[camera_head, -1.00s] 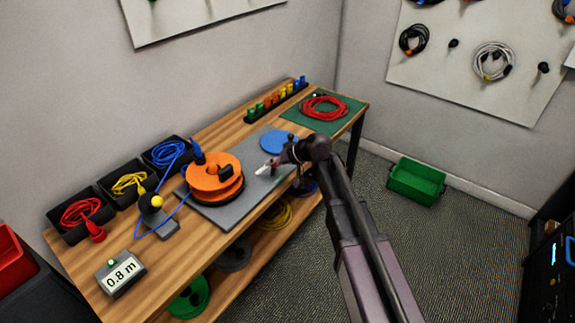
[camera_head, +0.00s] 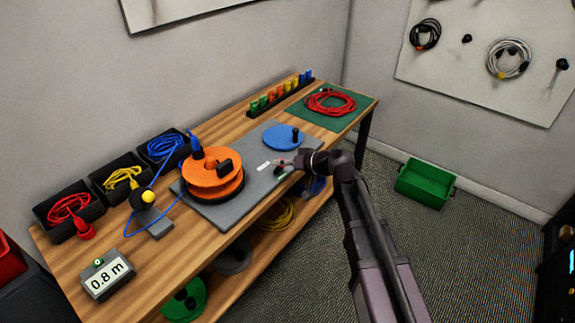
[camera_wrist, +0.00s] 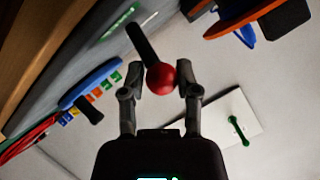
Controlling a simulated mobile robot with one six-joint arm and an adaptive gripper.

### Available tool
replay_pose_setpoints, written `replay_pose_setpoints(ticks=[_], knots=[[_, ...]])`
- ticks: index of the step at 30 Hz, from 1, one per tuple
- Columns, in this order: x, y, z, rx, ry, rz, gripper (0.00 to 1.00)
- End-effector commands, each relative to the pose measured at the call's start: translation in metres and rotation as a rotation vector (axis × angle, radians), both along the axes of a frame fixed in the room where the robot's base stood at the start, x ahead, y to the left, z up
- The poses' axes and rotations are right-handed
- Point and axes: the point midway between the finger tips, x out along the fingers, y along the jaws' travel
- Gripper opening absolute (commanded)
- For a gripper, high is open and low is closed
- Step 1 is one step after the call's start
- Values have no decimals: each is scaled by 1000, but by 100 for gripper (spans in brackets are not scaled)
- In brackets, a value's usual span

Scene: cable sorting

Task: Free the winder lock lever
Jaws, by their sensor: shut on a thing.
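The winder lock lever shows in the wrist view as a black rod ending in a red ball knob (camera_wrist: 161,76). My gripper (camera_wrist: 163,82) is shut on that knob, one finger on each side. In the head view my gripper (camera_head: 290,163) is at the front right of the grey winder plate (camera_head: 222,211), and the lever is small and partly hidden there. The orange winder reel (camera_head: 214,179) stands left of my gripper on the plate. A blue disc with a black handle (camera_head: 283,138) lies behind my gripper.
A blue cable (camera_head: 126,222) runs from the reel past a guide with a yellow ball (camera_head: 148,196). Bins of coiled cable stand at left, near a "0.8 m" display (camera_head: 107,276). A red coil lies on a green mat (camera_head: 355,118). A green crate (camera_head: 425,184) is on the floor.

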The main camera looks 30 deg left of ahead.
Motion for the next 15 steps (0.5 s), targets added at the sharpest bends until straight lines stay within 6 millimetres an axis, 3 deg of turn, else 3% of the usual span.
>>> replay_pose_setpoints(ticks=[11, 12, 15], knots=[[-9, 5, 0, 1, 3, 17, 0], [-9, 5, 0, 1, 3, 17, 50], [-9, 6, 0, 1, 2, 16, 75]])
